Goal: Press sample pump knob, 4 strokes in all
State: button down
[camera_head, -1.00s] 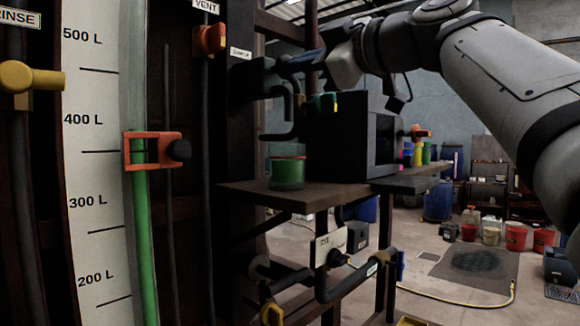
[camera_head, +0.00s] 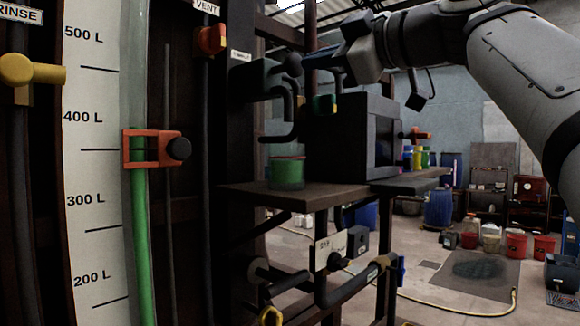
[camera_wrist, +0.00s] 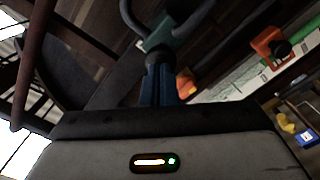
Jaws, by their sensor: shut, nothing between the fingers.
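The sample pump (camera_head: 262,80) is a dark body on the rack post, with a bent spout pipe above the shelf. Its dark round knob (camera_head: 292,64) shows at the pump's upper right. My gripper (camera_head: 312,62) is shut and empty, with blue fingers pointing left. Its tips are close to the knob's right; I cannot tell whether they touch it. In the wrist view the shut blue fingers (camera_wrist: 157,85) point toward a dark pipe with a teal part (camera_wrist: 160,35).
A beaker with green liquid (camera_head: 287,173) stands on the shelf (camera_head: 310,198) below the spout. A dark box (camera_head: 345,138) stands right of it, below my arm. A level gauge with an orange clamp (camera_head: 150,149) is at left, and an orange vent valve (camera_head: 211,40) is near the pump.

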aim_at(299, 65)
jog(key=shift+w+a, duration=0.1)
jog(key=shift+a, duration=0.05)
jog(key=shift+x, duration=1.55)
jog(key=shift+b+v, duration=0.65)
jog(key=shift+v, duration=1.1)
jog(key=shift+s+d+f, duration=0.1)
jog(key=shift+s+d, duration=0.15)
jog(key=shift+d, duration=0.2)
jog(key=b+v, duration=0.1)
jog(key=v, duration=0.4)
jog(key=shift+b, duration=0.4)
